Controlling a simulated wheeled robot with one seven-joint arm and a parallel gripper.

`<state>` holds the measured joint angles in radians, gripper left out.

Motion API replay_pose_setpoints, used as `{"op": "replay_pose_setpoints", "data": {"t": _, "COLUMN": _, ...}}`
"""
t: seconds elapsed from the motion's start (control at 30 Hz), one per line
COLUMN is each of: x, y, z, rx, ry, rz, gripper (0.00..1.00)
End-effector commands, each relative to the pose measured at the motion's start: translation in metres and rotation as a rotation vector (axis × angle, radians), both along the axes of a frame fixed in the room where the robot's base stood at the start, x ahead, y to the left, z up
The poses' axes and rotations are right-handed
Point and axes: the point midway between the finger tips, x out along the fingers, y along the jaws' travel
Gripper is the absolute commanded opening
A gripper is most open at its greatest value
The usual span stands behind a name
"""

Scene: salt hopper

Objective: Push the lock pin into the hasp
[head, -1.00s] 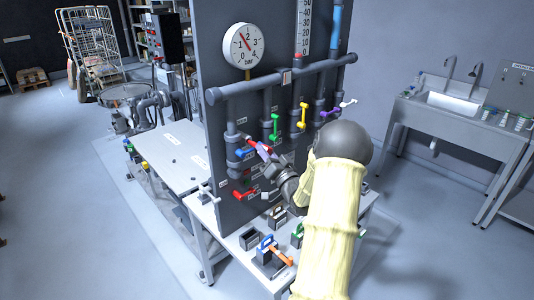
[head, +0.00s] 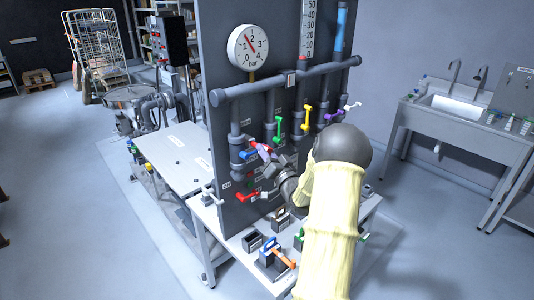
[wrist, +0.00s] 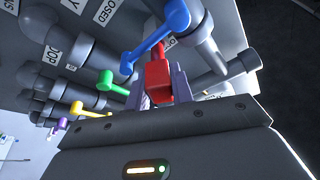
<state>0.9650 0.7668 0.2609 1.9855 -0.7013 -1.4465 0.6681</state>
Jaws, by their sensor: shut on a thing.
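My gripper (wrist: 158,92) is shut on a red block, which I take to be the lock pin (wrist: 158,82). A thinner red end of the pin points away from the fingers, next to the blue valve handle (wrist: 157,42). I cannot tell whether they touch. In the head view my gripper (head: 266,157) is at the left part of the pipe panel, close to the blue handle (head: 246,155). The hasp cannot be made out clearly; the pin and fingers cover that area.
The grey panel (head: 228,100) carries pipes with green (head: 278,128), yellow (head: 306,118), purple (head: 334,113) and lower red (head: 246,196) handles. A pressure gauge (head: 248,47) is above. Below, a bench holds dark boxes and an orange-handled tool (head: 280,255).

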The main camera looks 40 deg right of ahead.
Motion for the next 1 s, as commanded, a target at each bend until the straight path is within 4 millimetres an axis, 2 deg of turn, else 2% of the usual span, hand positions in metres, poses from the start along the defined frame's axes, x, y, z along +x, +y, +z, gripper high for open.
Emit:
{"op": "replay_pose_setpoints", "data": {"t": 0.4, "x": 0.0052, "y": 0.0007, "z": -0.0002, "rx": 0.001, "ry": 0.001, "rz": 0.001, "gripper": 0.00}}
{"op": "replay_pose_setpoints", "data": {"t": 0.43, "x": 0.0051, "y": 0.0006, "z": -0.0003, "rx": 0.001, "ry": 0.001, "rz": 0.001, "gripper": 0.25}}
{"op": "replay_pose_setpoints", "data": {"t": 0.53, "x": 0.0051, "y": 0.0006, "z": -0.0003, "rx": 0.001, "ry": 0.001, "rz": 0.001, "gripper": 0.45}}
{"op": "replay_pose_setpoints", "data": {"t": 0.57, "x": 0.0051, "y": 0.0006, "z": -0.0003, "rx": 0.001, "ry": 0.001, "rz": 0.000, "gripper": 0.48}}
{"op": "replay_pose_setpoints", "data": {"t": 0.77, "x": 0.0050, "y": 0.0002, "z": -0.0004, "rx": 0.000, "ry": 0.000, "rz": -0.001, "gripper": 0.48}}
{"op": "replay_pose_setpoints", "data": {"t": 0.87, "x": 0.0048, "y": -0.0003, "z": -0.0007, "rx": 0.001, "ry": 0.001, "rz": -0.002, "gripper": 0.66}}
{"op": "replay_pose_setpoints", "data": {"t": 1.0, "x": 0.0042, "y": -0.0017, "z": -0.0013, "rx": 0.001, "ry": 0.004, "rz": -0.006, "gripper": 0.69}}
